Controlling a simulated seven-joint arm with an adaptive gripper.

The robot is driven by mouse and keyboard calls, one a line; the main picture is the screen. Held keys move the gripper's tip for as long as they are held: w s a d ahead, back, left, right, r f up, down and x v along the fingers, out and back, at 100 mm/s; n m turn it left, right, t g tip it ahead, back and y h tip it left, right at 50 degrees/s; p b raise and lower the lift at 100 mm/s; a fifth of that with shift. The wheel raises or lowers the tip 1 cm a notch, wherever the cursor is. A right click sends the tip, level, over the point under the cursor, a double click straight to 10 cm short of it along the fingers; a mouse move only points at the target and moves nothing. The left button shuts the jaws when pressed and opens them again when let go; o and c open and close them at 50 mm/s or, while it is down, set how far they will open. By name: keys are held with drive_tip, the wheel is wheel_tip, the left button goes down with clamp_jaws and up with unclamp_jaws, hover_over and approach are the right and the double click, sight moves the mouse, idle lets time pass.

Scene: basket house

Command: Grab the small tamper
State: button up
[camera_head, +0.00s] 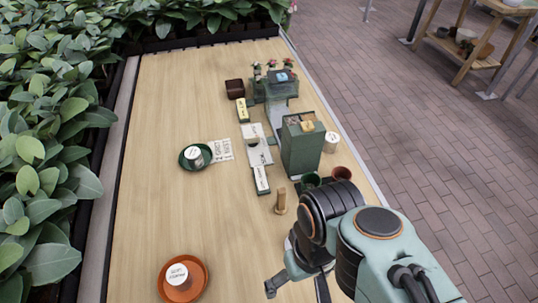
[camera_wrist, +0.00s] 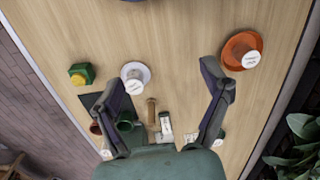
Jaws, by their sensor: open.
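A small wooden post-like piece (camera_head: 281,202), which looks like the tamper, stands upright on the table right of the middle in the head view. It also shows in the wrist view (camera_wrist: 151,110), between my fingers and farther off. My gripper (camera_head: 296,287) is open and empty, over the near part of the table, nearer the camera than the wooden piece and apart from it. In the wrist view my gripper (camera_wrist: 166,85) has its two fingers spread wide with nothing between the tips. My arm hides part of the table at the lower right.
A tall green box (camera_head: 301,150) and pots (camera_head: 341,173) stand behind the tamper. A white labelled block (camera_head: 261,180) is close to its left. A terracotta saucer (camera_head: 204,282) with a labelled cup lies at front left. The left-centre table (camera_head: 160,130) is mostly clear.

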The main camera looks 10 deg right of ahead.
drive_tip(key=c, duration=0.4)
drive_tip(key=shift+c, duration=0.2)
